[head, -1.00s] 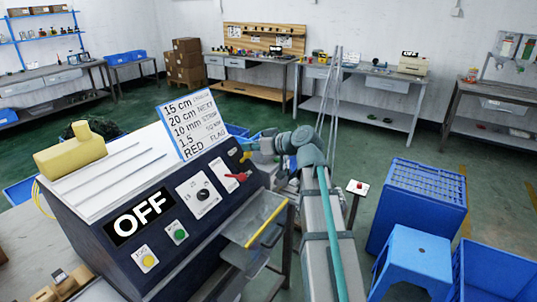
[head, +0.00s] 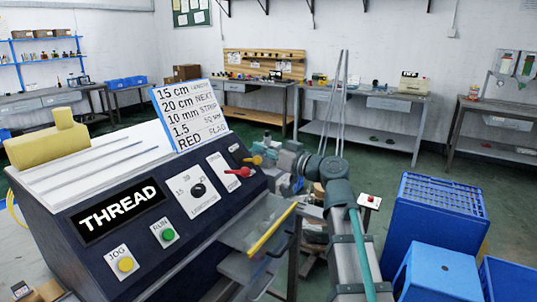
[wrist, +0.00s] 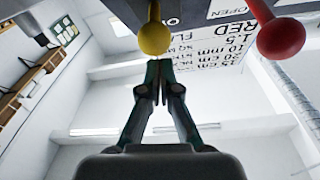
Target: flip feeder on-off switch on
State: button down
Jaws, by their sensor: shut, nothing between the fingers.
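The feeder (head: 110,250) is a dark sloped console at the left of the head view. Its display (head: 122,210) reads THREAD. A yellow-knobbed lever (head: 253,160) and a red-knobbed lever (head: 240,172) stand at its upper right. In the wrist view the yellow knob (wrist: 155,38) is just beyond my fingertips, and the red knob (wrist: 281,38) is to its right. I cannot tell whether my fingers touch the yellow knob. My gripper (wrist: 158,80) is shut and empty. Which lever is the on-off switch is not clearly readable.
A handwritten-style sign (head: 190,115) stands on the feeder top near the levers. A yellow-edged tray (head: 250,240) juts from its front right. Blue crates (head: 435,210) and a blue stool (head: 440,275) stand at right. A red button stand (head: 369,201) is beyond my arm.

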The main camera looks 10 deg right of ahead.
jog(key=shift+w+r, duration=0.15)
jog(key=shift+r, duration=0.35)
jog(key=v, duration=0.9)
jog(key=shift+d+r, duration=0.4)
jog(key=shift+d, duration=0.05)
